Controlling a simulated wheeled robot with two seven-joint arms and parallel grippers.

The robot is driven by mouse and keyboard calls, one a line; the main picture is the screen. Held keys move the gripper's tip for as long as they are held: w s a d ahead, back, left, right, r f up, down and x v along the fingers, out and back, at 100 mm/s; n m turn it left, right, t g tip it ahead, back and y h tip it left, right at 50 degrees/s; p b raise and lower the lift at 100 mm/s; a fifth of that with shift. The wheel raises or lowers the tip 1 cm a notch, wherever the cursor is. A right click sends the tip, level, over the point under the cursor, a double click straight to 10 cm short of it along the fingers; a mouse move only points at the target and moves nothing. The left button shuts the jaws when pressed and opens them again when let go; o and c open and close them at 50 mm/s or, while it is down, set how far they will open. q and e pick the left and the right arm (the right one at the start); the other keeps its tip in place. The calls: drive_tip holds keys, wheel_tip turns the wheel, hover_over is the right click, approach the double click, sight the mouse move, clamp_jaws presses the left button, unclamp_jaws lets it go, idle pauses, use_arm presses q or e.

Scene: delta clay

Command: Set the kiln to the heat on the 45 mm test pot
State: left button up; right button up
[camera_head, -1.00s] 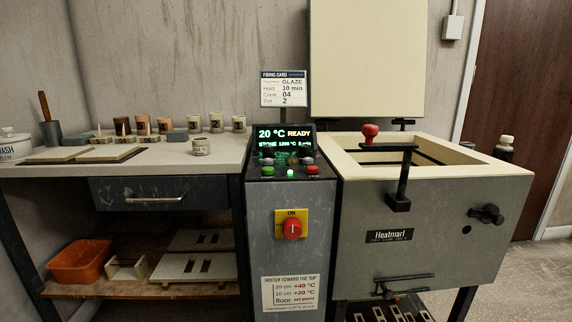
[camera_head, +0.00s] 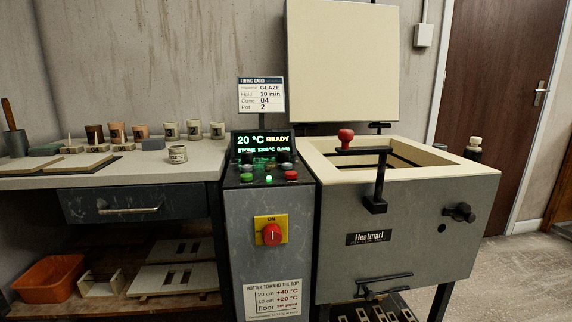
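The kiln (camera_head: 410,235) stands on the right with its lid (camera_head: 342,62) raised and its chamber open at the top. Its control display (camera_head: 263,143) reads 20 °C READY, with a smaller line starting STONE below. Coloured buttons (camera_head: 268,178) and dark knobs sit under the display, and a red switch (camera_head: 271,234) on a yellow plate is marked ON. I cannot tell which is 45 mm. Neither gripper is in view.
The bench (camera_head: 205,170) has a drawer and a lower shelf with an orange tub (camera_head: 50,279) and pale slabs. A notice (camera_head: 273,298) gives heat offsets by height. Free floor (camera_head: 515,265) lies to the right.

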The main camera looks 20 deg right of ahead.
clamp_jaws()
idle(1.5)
